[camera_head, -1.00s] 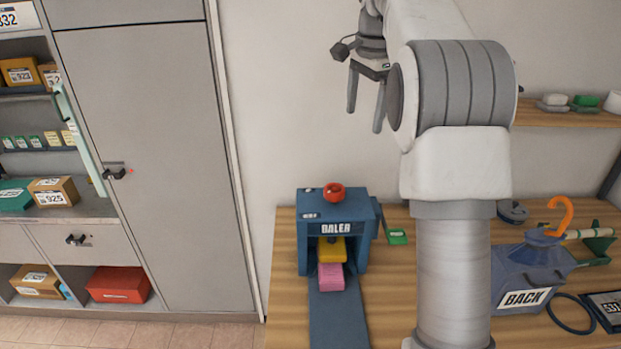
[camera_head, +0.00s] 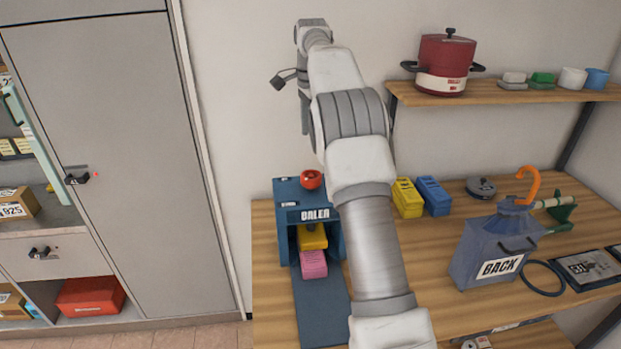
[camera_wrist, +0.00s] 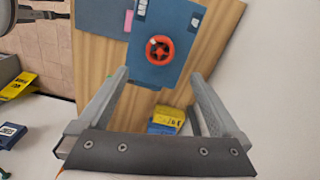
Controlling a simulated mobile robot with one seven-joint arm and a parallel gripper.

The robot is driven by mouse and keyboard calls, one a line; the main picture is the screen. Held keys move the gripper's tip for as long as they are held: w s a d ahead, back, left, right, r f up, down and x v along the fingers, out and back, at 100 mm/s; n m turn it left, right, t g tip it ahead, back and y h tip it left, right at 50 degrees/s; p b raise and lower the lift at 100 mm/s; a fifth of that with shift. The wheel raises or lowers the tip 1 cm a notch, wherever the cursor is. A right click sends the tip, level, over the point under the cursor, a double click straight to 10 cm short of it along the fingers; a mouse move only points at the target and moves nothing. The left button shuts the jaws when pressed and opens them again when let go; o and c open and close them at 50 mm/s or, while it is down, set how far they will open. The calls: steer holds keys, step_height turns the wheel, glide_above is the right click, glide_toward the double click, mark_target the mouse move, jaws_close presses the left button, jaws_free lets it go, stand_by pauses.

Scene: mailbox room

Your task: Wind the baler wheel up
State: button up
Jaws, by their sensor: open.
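The blue baler (camera_head: 308,240) stands on the wooden table at the left, with the red wheel (camera_head: 311,179) on its top. A yellow block (camera_head: 312,237) is inside its opening, and a pink block (camera_head: 314,264) sits in front of it. In the wrist view the red wheel (camera_wrist: 159,49) lies beyond my gripper (camera_wrist: 158,80), between and ahead of its two fingers. My gripper is open and empty, apart from the wheel and above the baler.
Yellow and blue boxes (camera_head: 420,196) stand right of the baler. A blue-grey container marked BACK (camera_head: 497,245) with an orange hook is further right. A shelf (camera_head: 540,94) holds a red pot (camera_head: 445,66). A grey cabinet (camera_head: 120,150) is at left.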

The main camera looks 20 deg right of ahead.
mark_target(311, 175)
step_height(311, 175, down, 12)
steer(key=shift+b, duration=0.45)
steer(key=c, duration=1.3)
steer(key=shift+c, duration=0.2)
